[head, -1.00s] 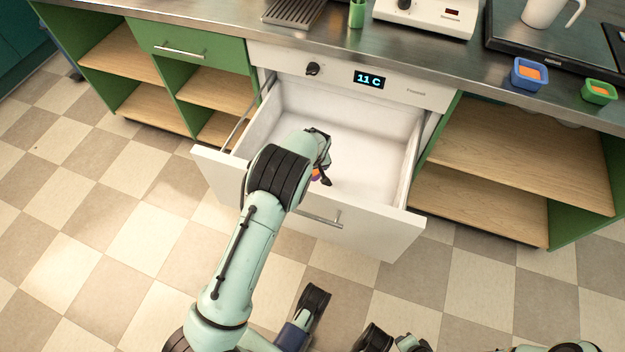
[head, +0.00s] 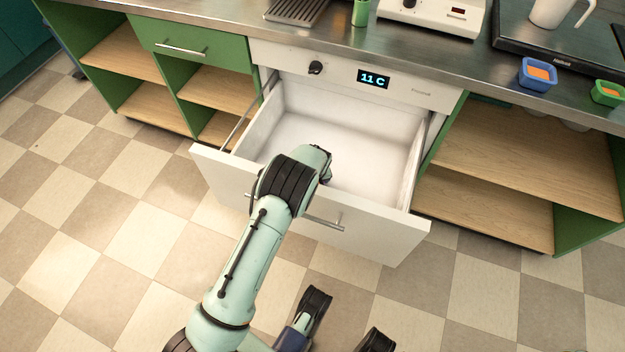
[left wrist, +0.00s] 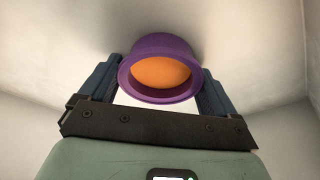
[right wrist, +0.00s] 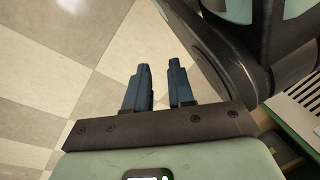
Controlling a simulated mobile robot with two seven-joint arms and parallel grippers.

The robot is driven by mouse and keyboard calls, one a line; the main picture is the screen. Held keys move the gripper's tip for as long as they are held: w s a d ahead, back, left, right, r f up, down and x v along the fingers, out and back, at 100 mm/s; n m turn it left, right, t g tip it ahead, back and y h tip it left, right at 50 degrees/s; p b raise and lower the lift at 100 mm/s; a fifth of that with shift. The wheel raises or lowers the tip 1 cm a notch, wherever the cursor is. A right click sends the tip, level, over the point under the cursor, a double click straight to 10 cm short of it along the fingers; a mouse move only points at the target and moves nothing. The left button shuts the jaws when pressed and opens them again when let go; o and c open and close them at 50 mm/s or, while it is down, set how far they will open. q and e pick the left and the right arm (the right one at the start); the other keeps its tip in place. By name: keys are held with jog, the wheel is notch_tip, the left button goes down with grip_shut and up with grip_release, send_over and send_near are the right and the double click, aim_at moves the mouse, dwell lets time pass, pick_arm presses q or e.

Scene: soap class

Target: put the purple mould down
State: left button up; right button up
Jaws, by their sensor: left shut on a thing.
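The purple mould (left wrist: 160,94), a round cup with orange filling, sits between the two fingers of my left gripper (left wrist: 160,88) in the left wrist view. That gripper is shut on it. In the head view my left arm reaches into the open white drawer (head: 270,135), and its wrist hides the mould and the fingers. The drawer's pale walls surround the mould in the left wrist view; whether it touches the floor I cannot tell. My right gripper (right wrist: 160,88) is empty, its fingers a little apart, above the tiled floor.
A blue mould (head: 537,75) and a green mould (head: 608,93), both with orange filling, stand on the steel counter (head: 440,60). Open wooden shelves (head: 525,165) flank the drawer.

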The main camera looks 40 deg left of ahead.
pick_arm(q)
jog(key=o, duration=0.8)
jog(key=shift+f, duration=0.1)
jog(key=p+v, duration=0.4)
jog(key=v, duration=0.8)
pick_arm(e)
jog(key=w+a+r+t, duration=0.1)
jog(key=w+r+t, duration=0.1)
jog(key=w+r, duration=0.3)
jog(key=shift+a+r+n, duration=0.25)
jog(key=shift+r+n, duration=0.05)
jog(key=shift+r, duration=0.4)
jog(key=shift+w, duration=0.1)
pick_arm(q)
jog(key=shift+w, duration=0.1)
